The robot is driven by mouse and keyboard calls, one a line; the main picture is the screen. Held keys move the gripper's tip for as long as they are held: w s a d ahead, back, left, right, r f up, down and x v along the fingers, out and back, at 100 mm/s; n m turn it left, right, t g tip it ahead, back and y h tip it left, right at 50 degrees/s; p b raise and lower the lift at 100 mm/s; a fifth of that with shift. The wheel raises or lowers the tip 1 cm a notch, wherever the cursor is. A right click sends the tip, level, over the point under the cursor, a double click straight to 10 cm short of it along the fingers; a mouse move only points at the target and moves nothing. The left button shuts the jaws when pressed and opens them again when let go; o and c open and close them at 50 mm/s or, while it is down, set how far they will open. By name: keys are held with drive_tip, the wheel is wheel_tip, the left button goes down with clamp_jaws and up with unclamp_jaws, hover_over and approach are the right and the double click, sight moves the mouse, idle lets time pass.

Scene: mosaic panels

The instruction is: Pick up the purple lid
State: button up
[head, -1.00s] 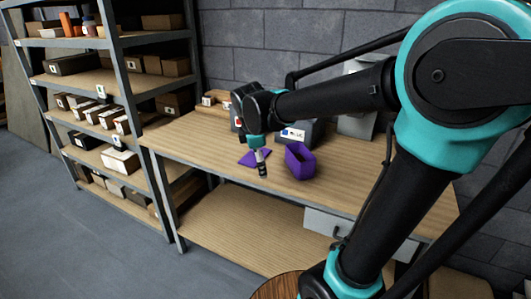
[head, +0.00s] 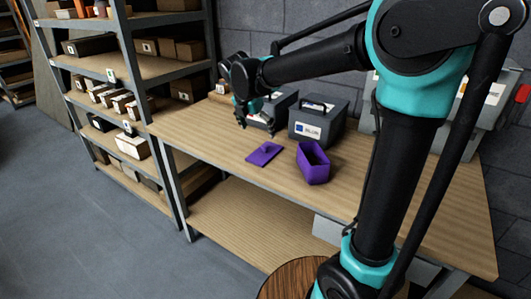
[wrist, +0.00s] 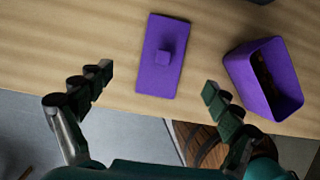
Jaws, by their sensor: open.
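The purple lid (head: 264,153) lies flat on the wooden workbench, left of the purple box. My gripper (head: 257,124) is open and empty above the bench, behind the lid in the head view. In the wrist view, its spread fingers (wrist: 159,82) lie to either side of the lid, with no contact visible.
Dark cases (head: 319,122) stand behind the lid and box, near my gripper. A grey shelf rack (head: 125,65) with boxes stands left of the workbench (head: 205,135). A round wooden top (head: 290,279) is in front. The bench left of the lid is clear.

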sight(265, 146)
drive_tip(key=x, duration=0.4)
drive_tip(key=shift+s+x, duration=0.1)
drive_tip(key=shift+x, duration=1.35)
drive_tip(key=shift+s+x, duration=0.15)
drive_tip(key=shift+x, duration=1.35)
drive_tip(key=shift+d, duration=0.15)
drive_tip(key=c, duration=1)
